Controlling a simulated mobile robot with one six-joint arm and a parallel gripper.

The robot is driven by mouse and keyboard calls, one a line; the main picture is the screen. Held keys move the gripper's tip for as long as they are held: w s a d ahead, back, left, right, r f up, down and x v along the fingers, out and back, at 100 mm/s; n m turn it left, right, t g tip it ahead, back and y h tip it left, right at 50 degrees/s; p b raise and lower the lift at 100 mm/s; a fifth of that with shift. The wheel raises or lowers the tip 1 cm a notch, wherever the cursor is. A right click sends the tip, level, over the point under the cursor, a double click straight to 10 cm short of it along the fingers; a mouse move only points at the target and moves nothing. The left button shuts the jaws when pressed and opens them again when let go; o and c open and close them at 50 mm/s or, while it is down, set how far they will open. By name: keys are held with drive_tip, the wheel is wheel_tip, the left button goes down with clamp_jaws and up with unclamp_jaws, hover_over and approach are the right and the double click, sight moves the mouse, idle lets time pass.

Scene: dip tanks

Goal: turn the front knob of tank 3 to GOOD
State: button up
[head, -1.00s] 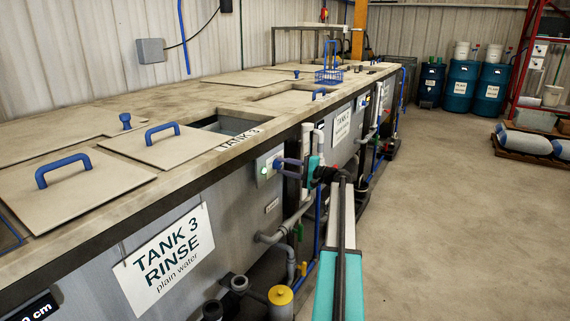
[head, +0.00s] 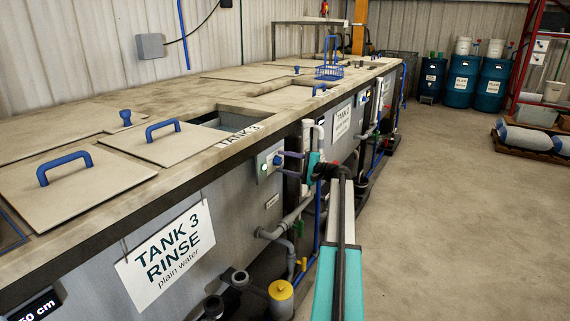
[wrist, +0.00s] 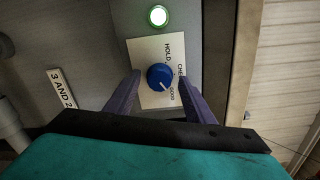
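The front knob (wrist: 158,76) of tank 3 is round and blue with a white pointer mark, on a pale plate (wrist: 149,96) lettered HOLD, CHECK and GOOD. In the wrist view the mark points to the lower right, toward the word GOOD. My gripper (wrist: 159,77) is open, with one purple finger on each side of the knob and a visible gap to both. In the head view the knob (head: 277,160) shows on the tank's front panel, just left of my fingertips. I cannot tell whether the fingertips still overlap the knob in depth.
A lit green lamp (wrist: 158,15) sits above the plate. The TANK 3 RINSE sign (head: 167,252) hangs left on the tank front. Pipes (head: 285,226) and a yellow-capped fitting (head: 281,290) lie below the panel. The floor (head: 450,230) to the right is clear.

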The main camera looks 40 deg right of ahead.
drive_tip(key=v, duration=1.3)
drive_tip(key=shift+s+b, duration=0.4)
drive_tip(key=shift+b, duration=0.05)
